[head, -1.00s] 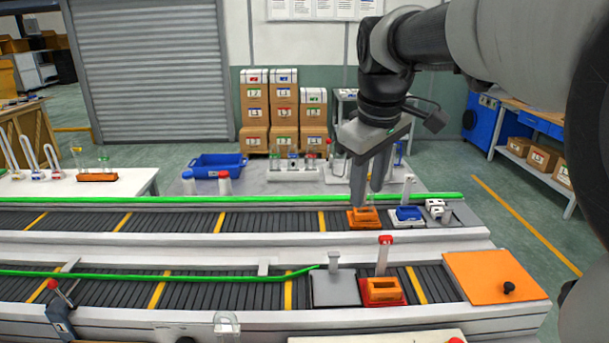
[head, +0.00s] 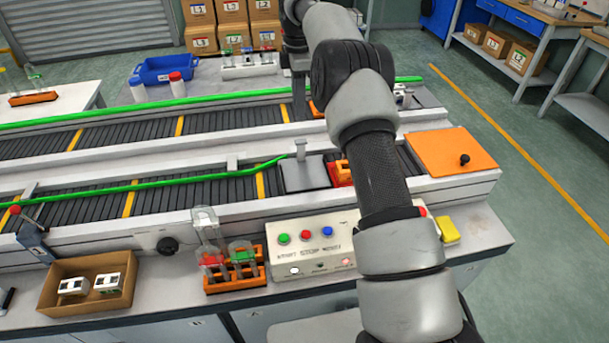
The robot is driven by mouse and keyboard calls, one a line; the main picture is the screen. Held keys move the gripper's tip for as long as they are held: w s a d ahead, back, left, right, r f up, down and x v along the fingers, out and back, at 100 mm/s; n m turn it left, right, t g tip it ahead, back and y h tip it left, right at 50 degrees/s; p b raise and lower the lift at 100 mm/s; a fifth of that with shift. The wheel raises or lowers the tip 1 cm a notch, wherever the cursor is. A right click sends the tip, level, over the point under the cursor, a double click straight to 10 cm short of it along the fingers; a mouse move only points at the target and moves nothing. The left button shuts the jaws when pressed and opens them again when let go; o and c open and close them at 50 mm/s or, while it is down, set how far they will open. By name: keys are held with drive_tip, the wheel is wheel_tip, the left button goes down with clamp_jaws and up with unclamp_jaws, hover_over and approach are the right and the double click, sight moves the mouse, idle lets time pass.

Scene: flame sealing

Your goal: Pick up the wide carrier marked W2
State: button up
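No W2 mark can be read on any carrier. An orange carrier (head: 316,109) sits on the far conveyor, mostly hidden behind my arm. My gripper (head: 299,100) is down at the far conveyor beside this carrier's left edge. Only a dark finger part shows, so I cannot tell whether it is open, or whether it touches or holds the carrier. A red carrier with an orange part (head: 340,172) is on the near conveyor, partly covered by my arm. The blue carrier seen earlier on the far conveyor is hidden.
A grey plate with an upright post (head: 303,173) stands beside the red carrier. An orange panel with a black knob (head: 450,152) lies at the near belt's right end. In front are a button box (head: 318,246), an orange glassware rack (head: 235,284) and a cardboard box (head: 60,303).

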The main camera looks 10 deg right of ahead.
sight(301, 140)
wheel_tip(301, 140, down, 10)
drive_tip(key=shift+f, duration=0.1)
drive_tip(key=shift+d+f, duration=0.15)
drive_tip(key=shift+f, duration=1.2)
drive_tip(key=shift+d+f, duration=0.1)
drive_tip(key=shift+f, duration=1.25)
clamp_jaws()
drive_tip(key=shift+w+r, duration=0.1)
drive_tip(key=shift+r, duration=0.1)
